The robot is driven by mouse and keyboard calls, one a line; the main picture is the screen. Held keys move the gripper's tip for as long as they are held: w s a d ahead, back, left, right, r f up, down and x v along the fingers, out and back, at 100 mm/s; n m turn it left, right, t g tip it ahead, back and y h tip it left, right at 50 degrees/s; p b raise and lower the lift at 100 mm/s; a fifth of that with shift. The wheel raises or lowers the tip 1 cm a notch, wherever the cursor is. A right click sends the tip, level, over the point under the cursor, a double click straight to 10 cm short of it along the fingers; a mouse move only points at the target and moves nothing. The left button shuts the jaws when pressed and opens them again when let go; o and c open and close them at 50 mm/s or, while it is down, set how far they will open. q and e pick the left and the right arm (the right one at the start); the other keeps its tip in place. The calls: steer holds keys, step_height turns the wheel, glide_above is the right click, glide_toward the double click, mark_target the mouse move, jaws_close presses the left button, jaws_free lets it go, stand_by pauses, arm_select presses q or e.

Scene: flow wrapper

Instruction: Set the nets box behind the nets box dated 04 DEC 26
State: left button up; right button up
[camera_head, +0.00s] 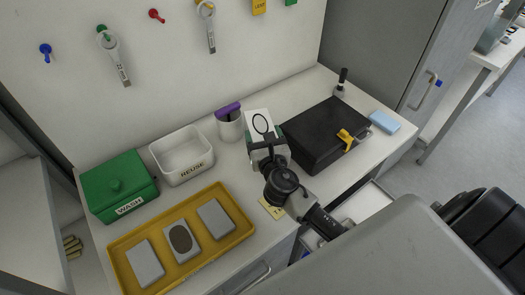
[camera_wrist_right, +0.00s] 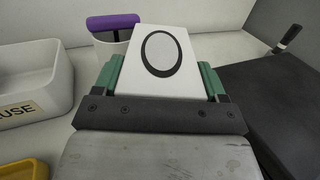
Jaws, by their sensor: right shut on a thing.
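My right gripper (camera_head: 265,140) is shut on a white box (camera_head: 254,116) with a black oval outline on its face, likely a nets box. In the right wrist view the box (camera_wrist_right: 160,58) sits between the two green finger pads (camera_wrist_right: 160,82), one on each side. It is over the back of the counter, beside the white cup. I cannot tell whether it touches the counter. No date can be read, and I see no second such box; my right arm hides part of the counter. My left gripper is not in view.
A white cup (camera_head: 230,129) with a purple-topped thing and a REUSE bin (camera_head: 183,166) stand left of the box. A black case (camera_head: 315,130) with a yellow clip is close on the right. A yellow tray (camera_head: 122,244), green WASH box (camera_head: 119,187) and blue block (camera_head: 384,121) are farther off.

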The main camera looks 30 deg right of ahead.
steer(key=shift+f+b, duration=0.8)
steer(key=shift+f, duration=1.55)
